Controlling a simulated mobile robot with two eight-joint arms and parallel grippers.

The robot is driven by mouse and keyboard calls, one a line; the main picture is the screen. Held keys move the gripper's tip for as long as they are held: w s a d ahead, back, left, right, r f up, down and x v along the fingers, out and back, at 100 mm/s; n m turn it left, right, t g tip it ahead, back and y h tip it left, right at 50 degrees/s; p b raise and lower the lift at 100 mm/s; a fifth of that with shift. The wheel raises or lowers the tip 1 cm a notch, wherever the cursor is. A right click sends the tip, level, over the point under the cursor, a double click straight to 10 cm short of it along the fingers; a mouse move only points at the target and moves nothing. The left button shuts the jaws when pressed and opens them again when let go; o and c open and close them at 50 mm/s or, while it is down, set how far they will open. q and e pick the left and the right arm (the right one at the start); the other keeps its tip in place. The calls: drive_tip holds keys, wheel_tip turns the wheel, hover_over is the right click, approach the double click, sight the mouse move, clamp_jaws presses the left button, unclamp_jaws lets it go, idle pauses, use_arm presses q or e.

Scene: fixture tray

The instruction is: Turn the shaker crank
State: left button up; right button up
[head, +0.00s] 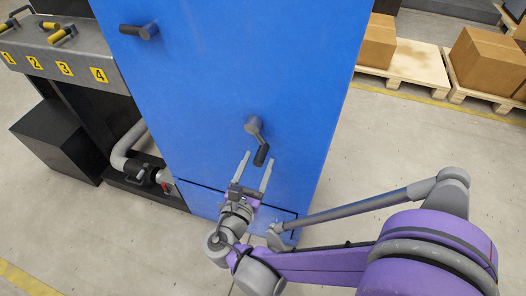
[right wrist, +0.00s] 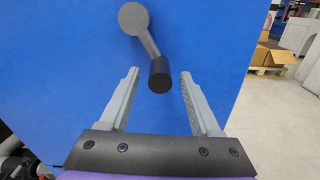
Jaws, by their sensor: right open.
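The shaker crank (head: 255,130) is on the face of a blue cabinet (head: 210,90). It has a grey round hub, a short arm slanting down to the right, and a dark cylindrical handle (head: 261,155) at the lower end. In the right wrist view the crank's handle (right wrist: 159,75) shows between the fingertips, with clear space on both sides. My right gripper (head: 257,165) is open and empty, its two fingers pointing at the handle from below. It does not appear to touch the crank. My left gripper is in neither view.
A second dark handle (head: 139,31) sticks out at the cabinet's upper left. A grey numbered bench (head: 85,70) with yellow-handled levers stands at left, a grey pipe (head: 122,152) below it. Cardboard boxes (head: 485,62) on pallets stand at right. The floor between is clear.

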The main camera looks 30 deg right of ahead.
sight(263, 152)
drive_tip(key=shift+x, duration=2.15)
clamp_jaws()
